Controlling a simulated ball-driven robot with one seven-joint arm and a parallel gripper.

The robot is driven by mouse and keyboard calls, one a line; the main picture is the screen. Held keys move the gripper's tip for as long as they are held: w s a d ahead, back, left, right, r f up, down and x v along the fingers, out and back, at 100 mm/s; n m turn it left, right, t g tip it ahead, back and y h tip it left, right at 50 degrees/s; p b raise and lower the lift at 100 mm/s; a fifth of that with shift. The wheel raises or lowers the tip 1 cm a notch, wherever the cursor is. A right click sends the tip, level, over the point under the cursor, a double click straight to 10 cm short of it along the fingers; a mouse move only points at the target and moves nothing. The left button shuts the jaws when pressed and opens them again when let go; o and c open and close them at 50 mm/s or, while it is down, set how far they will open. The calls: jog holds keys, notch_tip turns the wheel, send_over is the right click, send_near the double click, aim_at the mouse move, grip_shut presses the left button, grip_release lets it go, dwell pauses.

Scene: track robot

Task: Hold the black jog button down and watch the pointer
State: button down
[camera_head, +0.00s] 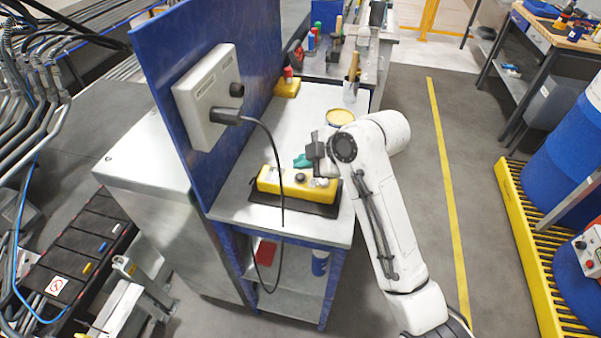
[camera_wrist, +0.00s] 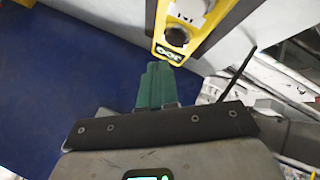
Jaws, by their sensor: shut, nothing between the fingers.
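A yellow control box (camera_head: 268,184) lies on a black mat (camera_head: 318,210) on the bench. A round black button (camera_head: 300,178) stands on its top, with a pale part (camera_head: 322,182) to its right. My gripper (camera_head: 302,160) is just behind the box, its green fingers pointing left. In the wrist view my shut, empty green fingers (camera_wrist: 157,72) end just below the yellow box (camera_wrist: 160,20), near a dark round part (camera_wrist: 177,36) and a label. I cannot tell whether that part is the black button, or whether the fingers touch the box. No pointer can be made out.
A blue panel (camera_head: 215,50) stands along the bench's left side, carrying a grey box (camera_head: 207,95) with a hanging black cable (camera_head: 278,165). A yellow round container (camera_head: 340,117) and a yellow box with a red top (camera_head: 287,86) stand farther back. Bench surface (camera_head: 240,195) shows clear left of the mat.

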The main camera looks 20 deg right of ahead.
aim_at(304, 178)
jog(key=shift+r+p, duration=1.65)
jog(key=shift+r, duration=0.6)
jog(key=shift+f, duration=0.1)
